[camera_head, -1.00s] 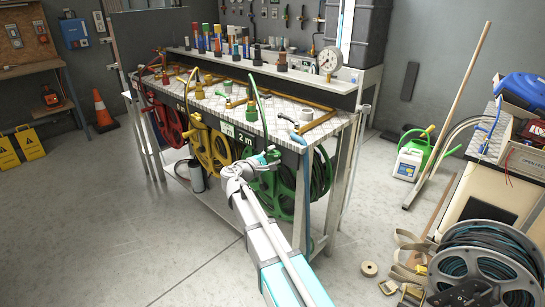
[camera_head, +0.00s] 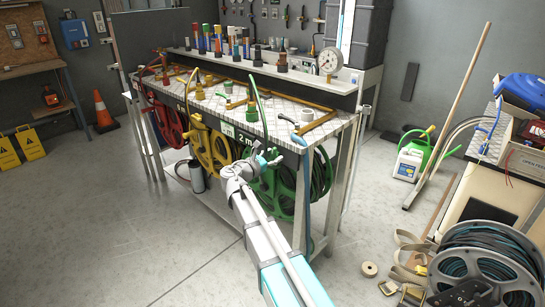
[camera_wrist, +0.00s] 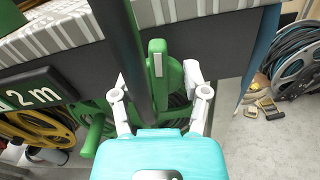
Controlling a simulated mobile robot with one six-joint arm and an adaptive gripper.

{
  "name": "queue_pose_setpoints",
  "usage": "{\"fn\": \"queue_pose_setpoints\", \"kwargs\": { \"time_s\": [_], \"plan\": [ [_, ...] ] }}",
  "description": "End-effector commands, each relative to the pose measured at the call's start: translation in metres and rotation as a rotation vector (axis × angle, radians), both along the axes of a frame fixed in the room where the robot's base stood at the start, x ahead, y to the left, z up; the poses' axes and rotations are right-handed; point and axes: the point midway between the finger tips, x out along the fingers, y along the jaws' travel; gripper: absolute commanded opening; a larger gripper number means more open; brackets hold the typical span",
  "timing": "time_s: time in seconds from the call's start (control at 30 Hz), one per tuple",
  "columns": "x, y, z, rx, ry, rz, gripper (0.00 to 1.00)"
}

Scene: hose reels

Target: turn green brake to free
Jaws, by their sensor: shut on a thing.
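The green reel (camera_head: 288,205) hangs under the table's front edge, at its right end. A dark vertical bar stands just left of the lever and hides part of the left side. In the head view my gripper mostly hides the brake.
A yellow reel (camera_head: 208,150) and a red reel (camera_head: 168,122) hang to the left. The "2 m" sign (camera_wrist: 38,96) is left of the brake. A blue hose (camera_head: 306,205) hangs right of the green reel. The patterned tabletop edge (camera_wrist: 210,8) is just above my gripper.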

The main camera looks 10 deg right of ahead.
Motion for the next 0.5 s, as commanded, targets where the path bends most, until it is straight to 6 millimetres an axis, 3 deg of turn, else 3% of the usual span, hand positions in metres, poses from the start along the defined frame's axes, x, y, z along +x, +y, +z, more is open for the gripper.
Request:
{"fn": "queue_pose_setpoints", "kwargs": {
  "time_s": [0.5],
  "plan": [
    [-0.0008, -0.0008, -0.0007, -0.108, 0.154, -0.004, 0.12]
  ]
}}
